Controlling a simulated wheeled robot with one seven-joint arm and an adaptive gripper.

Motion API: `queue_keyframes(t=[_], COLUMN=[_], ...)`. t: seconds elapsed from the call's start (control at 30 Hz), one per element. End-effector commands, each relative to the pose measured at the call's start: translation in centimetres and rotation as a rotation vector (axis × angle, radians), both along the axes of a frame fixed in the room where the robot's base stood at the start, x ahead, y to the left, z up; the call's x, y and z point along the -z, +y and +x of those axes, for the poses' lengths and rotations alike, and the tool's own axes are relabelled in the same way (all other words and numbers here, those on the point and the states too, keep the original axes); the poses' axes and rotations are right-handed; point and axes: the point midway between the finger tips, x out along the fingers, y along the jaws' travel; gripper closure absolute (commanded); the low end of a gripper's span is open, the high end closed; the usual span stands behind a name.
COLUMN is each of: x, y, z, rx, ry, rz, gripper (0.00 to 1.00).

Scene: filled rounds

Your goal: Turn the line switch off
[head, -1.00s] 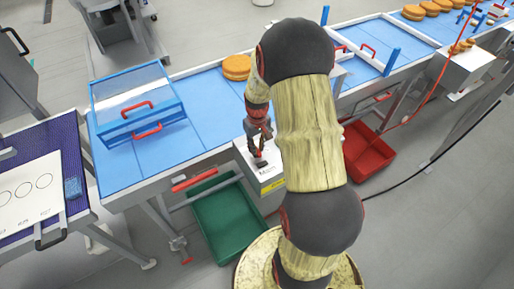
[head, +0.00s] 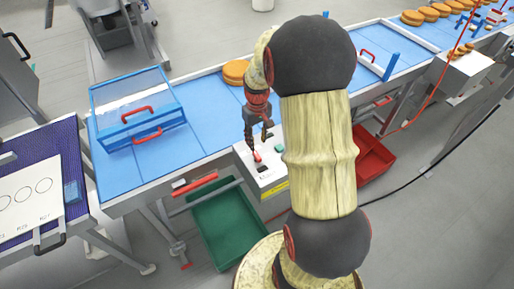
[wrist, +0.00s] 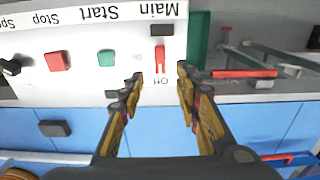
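The line switch, a small red lever (wrist: 160,58) marked Main, is on the white control box (head: 250,164). In the wrist view, where the lettering is upside down, the lever lies between a black block (wrist: 162,30) and the Off mark (wrist: 161,82), with one end close to that mark. My gripper (wrist: 160,76) is open and empty. Its two fingertips are apart, either side of the Off mark and just short of the lever in the picture. In the head view my gripper (head: 257,146) is over the box. I cannot tell whether it touches the lever.
A green Start button (wrist: 106,58), a red Stop button (wrist: 57,61) and a black knob (wrist: 11,67) share the panel. The blue conveyor (head: 202,110) runs behind it, with a clear-sided guard (head: 134,98) and orange rounds (head: 235,71). Green (head: 225,225) and red (head: 374,157) crates stand below.

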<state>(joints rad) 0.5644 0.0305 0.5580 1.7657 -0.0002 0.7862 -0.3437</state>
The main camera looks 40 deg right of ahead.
Motion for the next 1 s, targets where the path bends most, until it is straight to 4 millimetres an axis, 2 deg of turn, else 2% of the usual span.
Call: queue_keyframes(t=[0.1,0.3,1.0], x=[-2.0,-3.5,-3.7], y=[0.0,0.0,0.0], z=[0.1,0.0,0.0], rx=[0.0,0.0,0.018], ry=[-0.002,0.001,0.002], rz=[-0.001,0.0,0.001], gripper=[0.67,0.67,0.67])
